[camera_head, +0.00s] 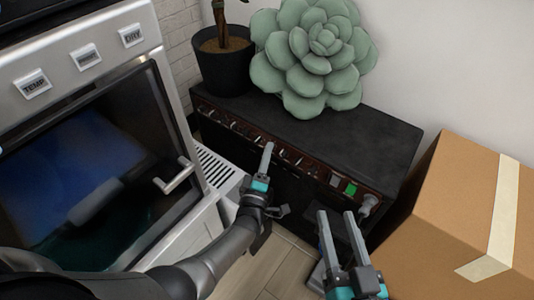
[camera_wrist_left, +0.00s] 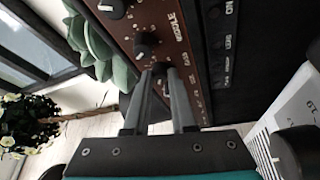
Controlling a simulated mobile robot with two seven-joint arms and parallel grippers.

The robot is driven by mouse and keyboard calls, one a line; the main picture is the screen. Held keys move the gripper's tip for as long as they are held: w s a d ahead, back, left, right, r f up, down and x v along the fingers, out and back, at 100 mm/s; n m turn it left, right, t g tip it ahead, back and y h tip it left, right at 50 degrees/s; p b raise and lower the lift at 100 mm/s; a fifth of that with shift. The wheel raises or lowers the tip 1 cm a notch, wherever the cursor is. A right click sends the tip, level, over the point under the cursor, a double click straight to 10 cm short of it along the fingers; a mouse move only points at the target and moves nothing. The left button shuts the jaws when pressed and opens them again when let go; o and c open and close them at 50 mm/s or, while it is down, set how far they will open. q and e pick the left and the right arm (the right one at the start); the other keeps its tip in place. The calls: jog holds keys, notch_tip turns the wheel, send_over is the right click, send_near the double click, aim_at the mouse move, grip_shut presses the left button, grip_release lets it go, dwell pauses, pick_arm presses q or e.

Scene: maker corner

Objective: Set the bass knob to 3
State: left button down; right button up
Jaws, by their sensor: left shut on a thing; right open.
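The black amplifier (camera_head: 345,135) stands against the wall, with a brown control panel and a row of dark knobs along its front upper edge. My left gripper (camera_head: 267,150) reaches the panel from the front. In the left wrist view its fingertips (camera_wrist_left: 160,78) are shut on a small dark knob (camera_wrist_left: 160,68), mostly hidden between them; its label and pointer are too small to read for certain. The adjacent knob (camera_wrist_left: 145,40) is free and has a label that looks like MIDDLE. My right gripper (camera_head: 336,222) is open and empty, in front of the amplifier's right part.
A large green succulent (camera_head: 315,50) and a dark plant pot (camera_head: 223,65) sit on the amplifier's top. A cardboard box (camera_head: 450,210) stands close on the right. A machine with a dark glass door (camera_head: 90,160) and a handle (camera_head: 178,178) stands on the left.

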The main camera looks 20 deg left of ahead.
pick_arm(q)
jog(key=c, duration=0.7)
grip_release()
jog(key=shift+c, duration=0.2)
jog(key=s+f+p, duration=0.2)
jog(key=s+p, duration=0.1)
jog(key=s, duration=1.2)
jog(key=shift+d+f, duration=0.15)
jog(key=shift+d, duration=0.2)
pick_arm(e)
jog(key=shift+w+d+f+n+g+h, duration=0.15)
jog(key=shift+d+f+g+h, duration=0.5)
jog(key=shift+g, duration=0.4)
jog(key=shift+d+f+n+g+h, duration=0.1)
jog(key=shift+d+f+g+h, duration=0.3)
jog(key=shift+d+g, duration=0.55)
jog(key=shift+w+d+f+n+g+h, duration=0.15)
jog(key=shift+d+f+g+h, duration=0.45)
jog(key=shift+g, duration=0.5)
jog(key=shift+d+r+y, duration=0.1)
jog(key=shift+y, duration=0.15)
